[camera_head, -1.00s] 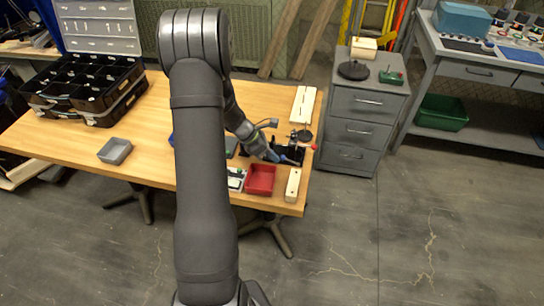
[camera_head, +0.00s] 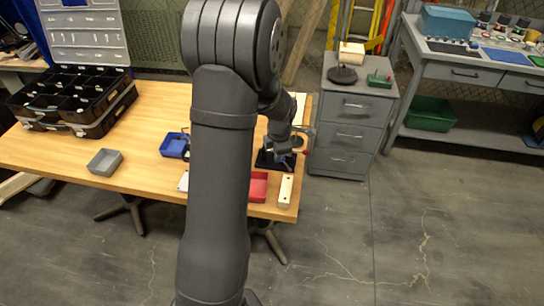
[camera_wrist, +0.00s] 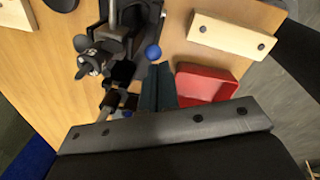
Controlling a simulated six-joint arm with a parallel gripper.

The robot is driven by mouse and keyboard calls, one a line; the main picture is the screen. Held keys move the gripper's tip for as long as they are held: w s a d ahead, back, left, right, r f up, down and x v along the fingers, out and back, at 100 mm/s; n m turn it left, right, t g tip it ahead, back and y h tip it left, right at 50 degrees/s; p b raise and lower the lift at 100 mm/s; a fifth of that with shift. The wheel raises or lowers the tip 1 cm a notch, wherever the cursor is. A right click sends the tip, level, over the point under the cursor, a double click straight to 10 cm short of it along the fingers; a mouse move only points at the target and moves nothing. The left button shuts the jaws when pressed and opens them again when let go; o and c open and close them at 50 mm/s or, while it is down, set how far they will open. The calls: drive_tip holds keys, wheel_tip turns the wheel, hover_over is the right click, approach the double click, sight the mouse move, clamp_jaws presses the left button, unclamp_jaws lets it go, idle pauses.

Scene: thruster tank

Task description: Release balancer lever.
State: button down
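The balancer is a black device with metal parts, seen in the wrist view (camera_wrist: 118,45) at top centre-left. A blue ball knob (camera_wrist: 153,52) sits at its right side; I take this as the lever's end, but the lever's shaft is hard to make out. My gripper (camera_wrist: 159,68) shows as two dark teal fingers side by side, shut with nothing visible between them. Their tips point at the blue knob, just short of it in the picture; whether they touch it I cannot tell. In the head view the black base (camera_head: 268,160) is partly hidden by my arm.
A red tray (camera_wrist: 205,82) lies close to the right of the fingers, with a pale wooden block (camera_wrist: 232,36) beyond it. A grey drawer cabinet (camera_head: 352,125) stands right of the wooden table. A blue tray (camera_head: 174,146) and grey tray (camera_head: 104,162) lie left.

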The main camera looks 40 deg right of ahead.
sight(283, 160)
drive_tip(key=shift+s+d+r+t+y, duration=0.15)
drive_tip(key=shift+s+d, duration=0.2)
drive_tip(key=shift+s, duration=0.1)
drive_tip(key=shift+s+d+r+t+y, duration=0.1)
drive_tip(key=shift+s+d+t+y, duration=0.05)
drive_tip(key=shift+s+d, duration=0.25)
drive_tip(key=shift+r, duration=0.1)
drive_tip(key=shift+r, duration=0.75)
drive_tip(key=shift+r, duration=0.15)
wheel_tip(283, 160, up, 9)
drive_tip(key=s, duration=0.2)
drive_tip(key=shift+s+d+r, duration=0.15)
drive_tip(key=shift+d+r, duration=0.05)
drive_tip(key=shift+d, duration=0.2)
drive_tip(key=shift+f, duration=0.1)
